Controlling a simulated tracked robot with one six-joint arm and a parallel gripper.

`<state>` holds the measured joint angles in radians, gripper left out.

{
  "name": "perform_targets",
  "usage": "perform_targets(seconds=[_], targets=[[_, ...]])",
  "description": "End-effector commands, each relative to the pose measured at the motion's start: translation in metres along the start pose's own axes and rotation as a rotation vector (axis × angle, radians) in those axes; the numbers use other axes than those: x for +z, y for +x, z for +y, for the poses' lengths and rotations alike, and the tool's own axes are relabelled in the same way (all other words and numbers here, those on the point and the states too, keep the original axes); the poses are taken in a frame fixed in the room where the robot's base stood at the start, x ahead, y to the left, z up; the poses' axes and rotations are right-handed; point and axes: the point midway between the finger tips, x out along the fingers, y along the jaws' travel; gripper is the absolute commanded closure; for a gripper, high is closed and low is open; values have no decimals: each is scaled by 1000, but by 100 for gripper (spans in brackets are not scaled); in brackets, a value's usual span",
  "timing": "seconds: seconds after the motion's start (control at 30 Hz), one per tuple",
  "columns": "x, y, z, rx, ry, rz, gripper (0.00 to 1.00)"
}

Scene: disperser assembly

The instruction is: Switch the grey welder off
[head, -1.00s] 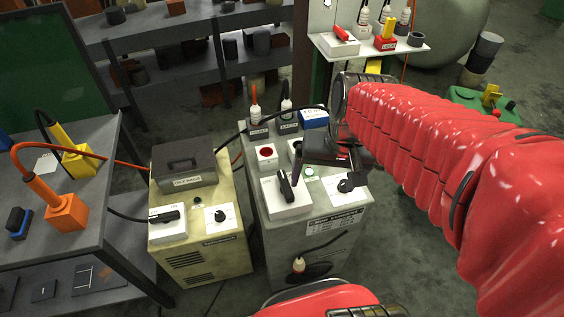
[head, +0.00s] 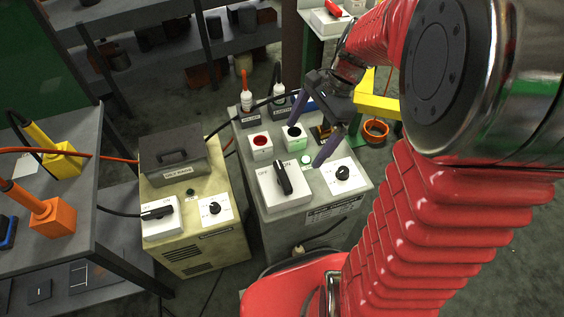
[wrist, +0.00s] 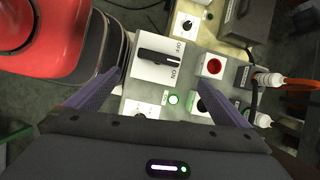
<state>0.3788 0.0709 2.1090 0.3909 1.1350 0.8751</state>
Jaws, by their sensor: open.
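The grey welder (head: 275,219) stands at the middle in the head view. On its top is a white switch plate with OFF and ON labels and a black rotary handle (head: 283,178), also in the wrist view (wrist: 158,57). The handle's one end lies near the ON label. A green lamp (head: 305,160) beside the plate looks lit; it also glows in the wrist view (wrist: 173,99). My gripper (head: 303,143) is open and empty above the welder top. In the wrist view its fingers (wrist: 158,77) are spread, with the handle between and beyond them.
A white dial plate (head: 343,175) and red and green sockets (head: 260,143) share the welder's top. Cables in plugs rise at its back. A yellow welder (head: 200,245) stands to the left, then a table (head: 88,215) with orange and yellow blocks.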

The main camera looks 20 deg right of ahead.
Motion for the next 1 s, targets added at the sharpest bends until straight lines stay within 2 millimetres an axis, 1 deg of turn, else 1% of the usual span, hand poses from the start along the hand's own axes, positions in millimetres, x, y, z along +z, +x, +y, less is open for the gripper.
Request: perform_targets(seconds=[0.1,0.2,0.63,0.77,0.87,1.0], targets=[[3,0,1,4,76,-14,0],[2,-1,2,5,111,-15,0],[1,2,3,5,119,-15,0],[1,11,3,6,119,-15,0],[2,23,3,7,119,-15,0],[2,43,3,7,119,-16,0]])
